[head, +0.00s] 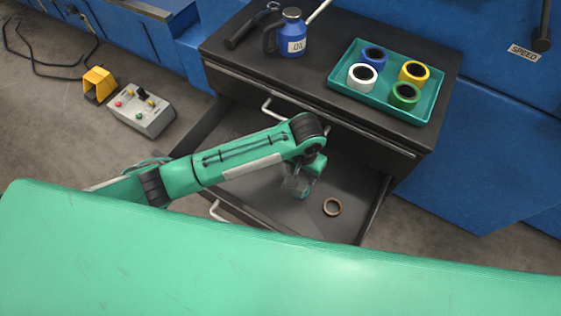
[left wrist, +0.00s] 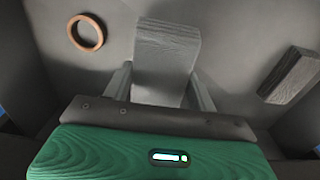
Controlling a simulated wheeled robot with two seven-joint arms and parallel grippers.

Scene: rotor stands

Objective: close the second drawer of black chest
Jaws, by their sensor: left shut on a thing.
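The black chest (head: 300,74) stands at the top centre of the head view. Its upper drawer front, with a pale handle (head: 268,110), looks shut. The second drawer (head: 371,212) below it is pulled far out, and its handle (head: 217,211) shows at the lower left. My left gripper (head: 297,186) is down inside this open drawer. In the left wrist view its fingers (left wrist: 160,85) are shut on a dark grey block (left wrist: 166,48). A brown ring (head: 332,207) lies on the drawer floor; it also shows in the left wrist view (left wrist: 86,33). My right gripper is not in view.
A second grey block (left wrist: 291,76) lies in the drawer. On the chest top are a blue can (head: 291,37), a dark tool (head: 250,25) and a teal tray (head: 345,95) with several coloured rolls. A control box (head: 142,111) and yellow pedal (head: 99,84) are on the floor at left.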

